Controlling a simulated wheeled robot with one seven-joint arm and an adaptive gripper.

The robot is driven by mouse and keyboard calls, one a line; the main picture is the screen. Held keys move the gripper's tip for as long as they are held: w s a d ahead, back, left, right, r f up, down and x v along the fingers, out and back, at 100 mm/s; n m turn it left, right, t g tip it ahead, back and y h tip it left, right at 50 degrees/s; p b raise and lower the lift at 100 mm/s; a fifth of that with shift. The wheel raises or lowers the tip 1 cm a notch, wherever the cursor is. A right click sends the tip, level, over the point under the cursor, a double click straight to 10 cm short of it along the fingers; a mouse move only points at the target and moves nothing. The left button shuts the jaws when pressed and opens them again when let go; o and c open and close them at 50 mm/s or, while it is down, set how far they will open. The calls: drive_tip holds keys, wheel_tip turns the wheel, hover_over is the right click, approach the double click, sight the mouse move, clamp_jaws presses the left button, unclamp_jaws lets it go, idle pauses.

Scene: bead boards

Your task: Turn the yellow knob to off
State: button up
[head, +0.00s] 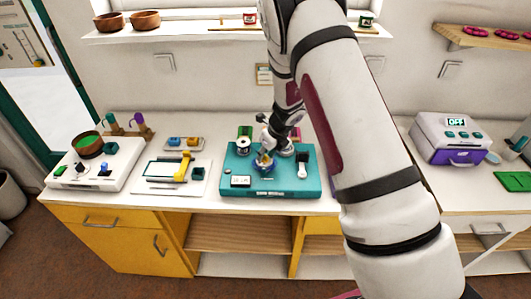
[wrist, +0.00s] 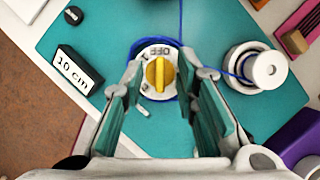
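The yellow knob (wrist: 159,75) sits on a round white dial with dark lettering, which appears to read OFF upside down at its upper edge. Its grip ridge runs roughly up and down in the wrist view; which end is the pointer I cannot tell. The dial is on a teal board (head: 228,180), with a blue cord (wrist: 181,30) around it. My gripper (wrist: 160,72) is open, with one finger on each side of the knob and gaps visible between. In the head view my gripper (head: 265,152) is over the board's middle, mostly hiding the knob.
A white spool (wrist: 262,68) stands right of the dial in the wrist view, and a "10 cm" block (wrist: 78,70) left. A black knob (wrist: 73,15) is near the board's corner. A white board with a yellow handle (head: 183,170) lies left of the teal board.

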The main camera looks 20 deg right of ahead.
clamp_jaws()
